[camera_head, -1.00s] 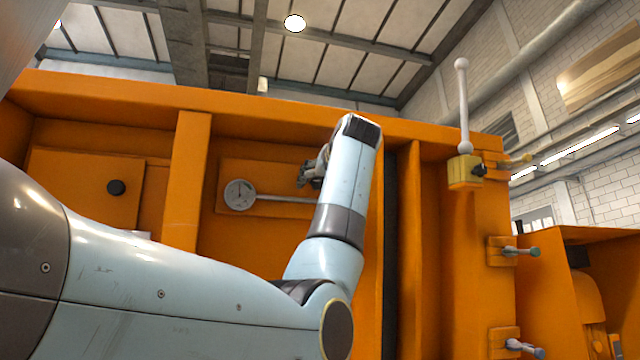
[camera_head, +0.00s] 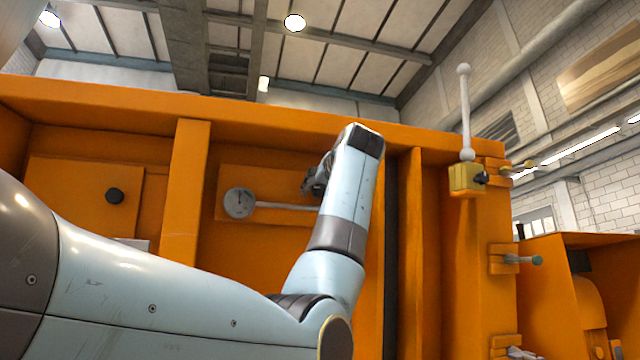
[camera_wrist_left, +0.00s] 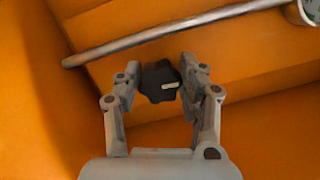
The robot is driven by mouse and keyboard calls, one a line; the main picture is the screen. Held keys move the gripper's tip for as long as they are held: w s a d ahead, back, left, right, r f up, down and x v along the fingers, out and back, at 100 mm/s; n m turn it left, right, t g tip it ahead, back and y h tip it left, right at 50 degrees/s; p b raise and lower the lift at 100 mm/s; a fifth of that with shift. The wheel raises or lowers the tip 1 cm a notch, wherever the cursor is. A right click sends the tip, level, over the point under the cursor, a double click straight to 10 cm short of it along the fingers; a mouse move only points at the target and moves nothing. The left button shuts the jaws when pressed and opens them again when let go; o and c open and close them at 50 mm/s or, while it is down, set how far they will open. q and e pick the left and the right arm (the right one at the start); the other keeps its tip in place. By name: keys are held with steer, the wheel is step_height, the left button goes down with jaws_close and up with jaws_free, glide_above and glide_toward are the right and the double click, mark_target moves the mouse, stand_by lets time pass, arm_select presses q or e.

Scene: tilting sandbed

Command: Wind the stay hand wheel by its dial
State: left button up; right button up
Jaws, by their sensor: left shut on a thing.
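The stay hand wheel is a dark lobed knob (camera_wrist_left: 159,82) with a pale mark on its face, in the left wrist view. My left gripper (camera_wrist_left: 161,84) has its two fingers on either side of the knob and is shut on it. In the head view my left gripper (camera_head: 315,183) is partly hidden behind my own wrist, and the knob cannot be made out there. The round dial (camera_head: 239,203) is pale grey with a thin pointer and sits left of the gripper, at the end of a grey rod (camera_head: 285,206). Its edge also shows in the left wrist view (camera_wrist_left: 302,11). My right gripper is not in view.
An orange steel wall (camera_head: 440,230) with ribs fills the middle. A yellow block (camera_head: 465,178) with an upright ball-ended lever (camera_head: 464,110) stands at right, above clamp handles (camera_head: 520,259).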

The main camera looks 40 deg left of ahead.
arm_select(q)
steer(key=m+p, duration=0.1)
steer(key=p, duration=0.1)
steer(key=r+m+p, duration=0.1)
steer(key=p, duration=0.1)
steer(key=shift+s+y, duration=0.1)
steer(key=shift+y, duration=0.2)
steer(key=m+p, duration=0.3)
steer(key=p, duration=0.1)
steer(key=m+y+p, duration=0.1)
steer(key=m+p, duration=0.3)
steer(key=p, duration=0.1)
steer(key=m+y+p, duration=0.1)
steer(key=m+p, duration=0.2)
steer(key=p, duration=0.2)
steer(key=shift+f+g, duration=0.3)
steer(key=shift+g, duration=0.1)
steer(key=m+p, duration=0.2)
steer(key=shift+m+y, duration=0.3)
steer(key=shift+m, duration=0.1)
steer(key=shift+f+m+t+p, duration=0.15)
steer(key=shift+m+t+p, duration=0.25)
steer(key=shift+m+p, duration=0.7)
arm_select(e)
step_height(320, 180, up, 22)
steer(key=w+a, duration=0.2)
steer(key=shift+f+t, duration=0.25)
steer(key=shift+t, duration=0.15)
